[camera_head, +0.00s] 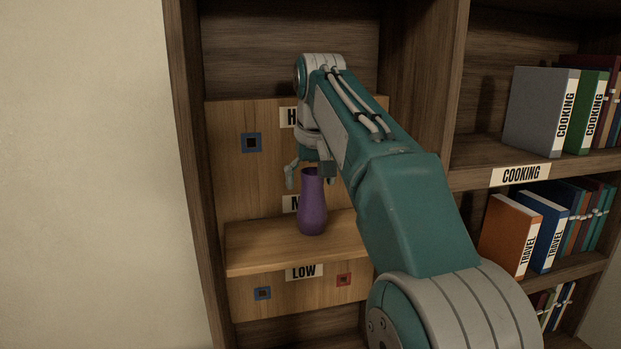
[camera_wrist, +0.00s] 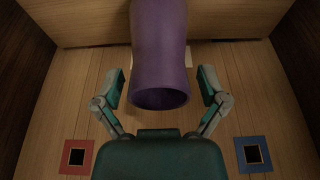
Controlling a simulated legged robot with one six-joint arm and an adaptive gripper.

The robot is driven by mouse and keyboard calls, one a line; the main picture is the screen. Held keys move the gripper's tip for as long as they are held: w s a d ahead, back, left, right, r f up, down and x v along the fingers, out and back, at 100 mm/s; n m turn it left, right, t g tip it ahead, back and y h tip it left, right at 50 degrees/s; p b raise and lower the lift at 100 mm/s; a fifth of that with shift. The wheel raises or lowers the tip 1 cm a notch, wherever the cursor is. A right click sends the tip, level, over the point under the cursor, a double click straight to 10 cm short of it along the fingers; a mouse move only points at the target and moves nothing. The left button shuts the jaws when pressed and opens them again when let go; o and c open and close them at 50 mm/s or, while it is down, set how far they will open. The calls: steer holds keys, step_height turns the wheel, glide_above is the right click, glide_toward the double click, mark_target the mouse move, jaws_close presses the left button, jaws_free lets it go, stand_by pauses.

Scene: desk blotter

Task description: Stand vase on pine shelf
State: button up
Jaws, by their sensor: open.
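The purple vase (camera_head: 312,208) stands upright on the pine shelf (camera_head: 255,248), near the middle label, in the head view. In the wrist view the vase (camera_wrist: 160,50) shows with its dark round mouth towards me. My gripper (camera_head: 309,175) is at the top of the vase. In the wrist view my gripper (camera_wrist: 160,88) is open, with one finger on each side of the vase's mouth and a visible gap on both sides. The pine shelf (camera_wrist: 85,28) crosses the top of the wrist view. My arm hides the right part of the shelf in the head view.
The pine back board (camera_head: 232,180) carries a LOW label (camera_head: 304,271), partly hidden labels above, and blue and red square markers. Dark wooden bookcase sides flank it closely. Books (camera_head: 541,108) stand in the compartments to the right. The shelf left of the vase is clear.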

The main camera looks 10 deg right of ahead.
steer(key=shift+v, duration=3.7)
steer(key=shift+s+r, duration=0.1)
steer(key=shift+s, duration=0.55)
steer(key=s+f+t, duration=0.2)
steer(key=s+f, duration=2.3)
steer(key=f, duration=0.3)
steer(key=shift+s+f, duration=0.2)
steer(key=shift+f, duration=0.2)
steer(key=shift+d, duration=0.1)
